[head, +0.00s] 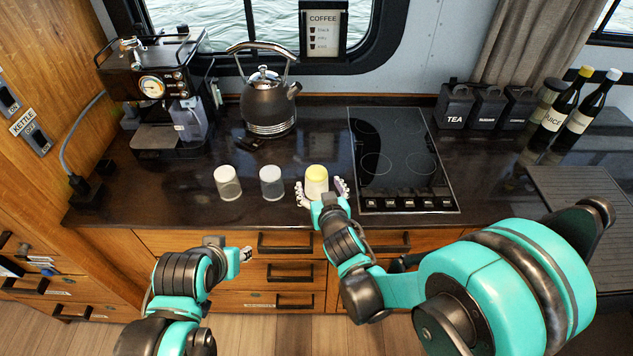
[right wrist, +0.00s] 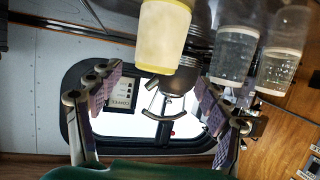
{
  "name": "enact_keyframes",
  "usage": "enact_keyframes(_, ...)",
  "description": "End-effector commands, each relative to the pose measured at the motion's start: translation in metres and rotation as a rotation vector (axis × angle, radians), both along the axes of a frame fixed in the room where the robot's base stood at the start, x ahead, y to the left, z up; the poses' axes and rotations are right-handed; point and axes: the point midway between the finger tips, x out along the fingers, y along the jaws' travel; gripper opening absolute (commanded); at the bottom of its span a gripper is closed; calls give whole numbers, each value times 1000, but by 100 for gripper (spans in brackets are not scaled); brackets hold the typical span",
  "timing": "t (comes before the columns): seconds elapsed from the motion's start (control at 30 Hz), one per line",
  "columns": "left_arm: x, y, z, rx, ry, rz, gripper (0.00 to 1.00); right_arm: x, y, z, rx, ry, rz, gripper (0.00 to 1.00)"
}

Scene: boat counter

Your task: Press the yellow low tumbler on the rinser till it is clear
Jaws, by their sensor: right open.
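The yellow low tumbler (head: 316,181) stands on the dark counter near its front edge, at the right end of a row of three tumblers. My right gripper (head: 322,192) is open, with its fingers to either side of the tumbler. In the right wrist view the yellow tumbler (right wrist: 164,38) is at the top, above the gap between the open fingers (right wrist: 150,95); I see no grip on it. My left gripper (head: 245,254) is low, in front of the drawers, away from the tumblers; its opening is unclear. I cannot pick out the rinser.
Two greyish tumblers (head: 228,183) (head: 271,182) stand left of the yellow one. Behind are a coffee machine (head: 155,85) and a kettle (head: 267,103). A hob (head: 400,160) lies to the right, then black canisters (head: 487,107), bottles (head: 570,108) and a ribbed dark panel (head: 580,190).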

Motion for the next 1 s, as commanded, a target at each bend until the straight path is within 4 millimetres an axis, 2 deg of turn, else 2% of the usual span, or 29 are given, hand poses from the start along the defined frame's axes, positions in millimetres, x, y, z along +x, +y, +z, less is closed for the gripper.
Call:
enact_keyframes(0.27,0,0,-10,0,0,0,37,28,2,-10,0,1,-3,77)
enact_keyframes(0.5,0,0,-20,0,0,0,37,61,6,-20,0,1,-2,77)
enact_keyframes(0.73,0,0,-19,0,0,0,37,63,7,-19,-1,2,-2,77)
enact_keyframes(0.97,0,0,-19,0,0,0,37,63,7,-19,-1,2,-2,16)
enact_keyframes(1.0,0,0,-19,0,0,0,37,63,7,-19,-1,2,-2,14)
